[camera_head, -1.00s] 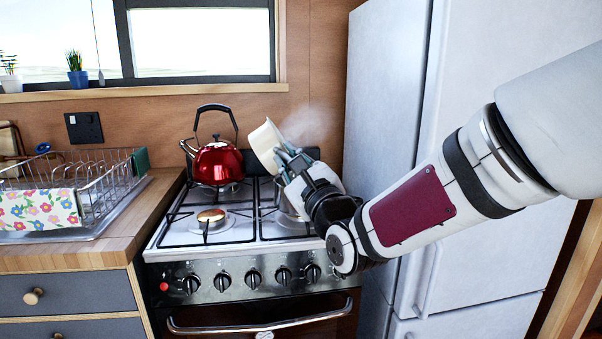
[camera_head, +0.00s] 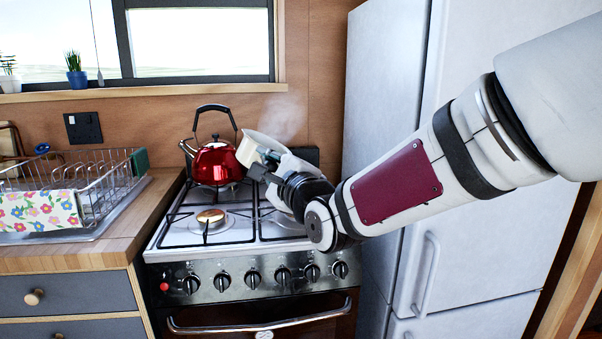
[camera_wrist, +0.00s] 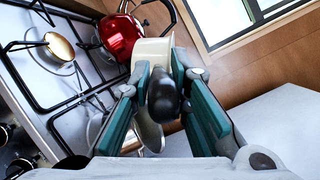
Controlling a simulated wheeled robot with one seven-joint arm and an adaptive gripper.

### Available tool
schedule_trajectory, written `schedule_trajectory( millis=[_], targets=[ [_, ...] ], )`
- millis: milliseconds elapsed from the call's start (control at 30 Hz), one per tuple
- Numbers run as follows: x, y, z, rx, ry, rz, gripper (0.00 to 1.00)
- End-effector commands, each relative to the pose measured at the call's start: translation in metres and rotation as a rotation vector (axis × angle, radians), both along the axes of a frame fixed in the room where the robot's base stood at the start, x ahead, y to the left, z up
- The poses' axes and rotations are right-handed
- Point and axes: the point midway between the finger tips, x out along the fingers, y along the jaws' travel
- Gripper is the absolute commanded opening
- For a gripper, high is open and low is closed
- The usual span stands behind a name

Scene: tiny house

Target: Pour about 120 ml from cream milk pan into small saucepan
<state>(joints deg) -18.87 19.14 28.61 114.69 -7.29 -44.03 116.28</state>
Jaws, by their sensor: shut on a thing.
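The cream milk pan (camera_head: 247,152) is held tilted above the back right part of the hob, beside the red kettle. My gripper (camera_head: 268,166) is shut on its dark handle. In the wrist view the handle (camera_wrist: 165,98) sits between the green finger pads, and the pan's cream wall (camera_wrist: 152,50) lies beyond it. A metallic vessel, apparently the small saucepan (camera_wrist: 150,134), shows partly below the pan in the wrist view. My gripper and arm mostly hide it in the head view. The pan's inside and any liquid stream cannot be made out.
The red kettle (camera_head: 215,164) stands on the back left burner, very close to the pan. The front left burner (camera_head: 211,217) is bare. The white fridge (camera_head: 385,120) is to the right. A dish rack (camera_head: 100,185) stands on the left counter. Faint steam rises behind the pan.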

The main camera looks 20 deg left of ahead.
Motion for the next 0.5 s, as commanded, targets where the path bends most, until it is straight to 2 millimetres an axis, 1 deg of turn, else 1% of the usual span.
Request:
schedule_trajectory(
  millis=[100,233,367,500],
  targets=[
    [-0.005,0.01,-0.001,-0.044,-0.03,0.002,0.0],
    [-0.01,0.019,-0.005,-0.098,-0.06,0.001,0.0],
    [-0.013,0.024,-0.007,-0.13,-0.078,-0.001,0.0],
    [-0.013,0.025,-0.008,-0.139,-0.082,-0.001,0.0]
  ],
)
